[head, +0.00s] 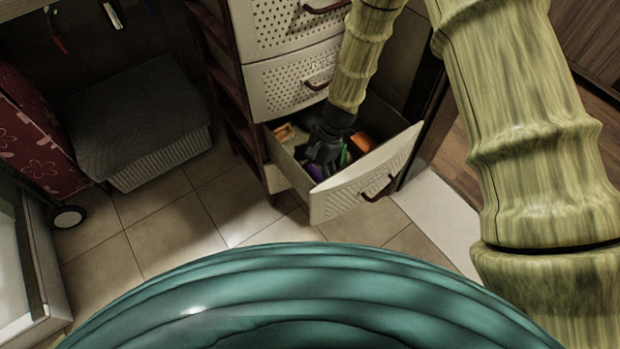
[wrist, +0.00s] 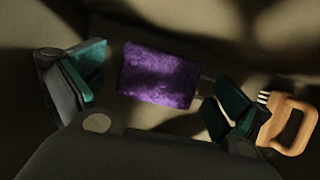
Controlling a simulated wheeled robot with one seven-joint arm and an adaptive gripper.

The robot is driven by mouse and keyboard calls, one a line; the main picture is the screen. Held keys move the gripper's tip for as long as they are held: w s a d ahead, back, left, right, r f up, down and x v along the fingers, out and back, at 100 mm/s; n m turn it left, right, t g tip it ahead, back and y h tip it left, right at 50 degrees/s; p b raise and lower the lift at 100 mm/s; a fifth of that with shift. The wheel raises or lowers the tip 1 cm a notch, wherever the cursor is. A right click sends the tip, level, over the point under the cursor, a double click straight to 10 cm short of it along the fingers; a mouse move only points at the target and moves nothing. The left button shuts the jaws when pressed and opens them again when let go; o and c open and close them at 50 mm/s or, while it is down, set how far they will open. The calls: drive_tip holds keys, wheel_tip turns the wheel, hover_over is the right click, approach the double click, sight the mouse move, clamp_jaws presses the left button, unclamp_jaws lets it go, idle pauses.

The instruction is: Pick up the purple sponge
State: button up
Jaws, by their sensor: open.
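The purple sponge (wrist: 160,75) lies on the drawer floor in the wrist view, between my two open fingers and a little ahead of them. My gripper (wrist: 155,95) is open and empty, with a gap on both sides of the sponge. In the head view my gripper (head: 322,158) reaches down into the open drawer (head: 362,178). A small purple patch of the sponge (head: 315,172) shows beside it there; the rest is hidden by the gripper and the drawer front.
A wooden-handled fork-like tool (wrist: 290,125) lies close to my right finger in the wrist view. An orange item (head: 362,142) and other small things lie in the drawer. Closed drawers (head: 290,80) stand above. A lidded basket (head: 140,120) stands at left.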

sight(312, 174)
drive_tip(key=c, duration=0.9)
wheel_tip(312, 174, up, 10)
drive_tip(key=p, duration=0.3)
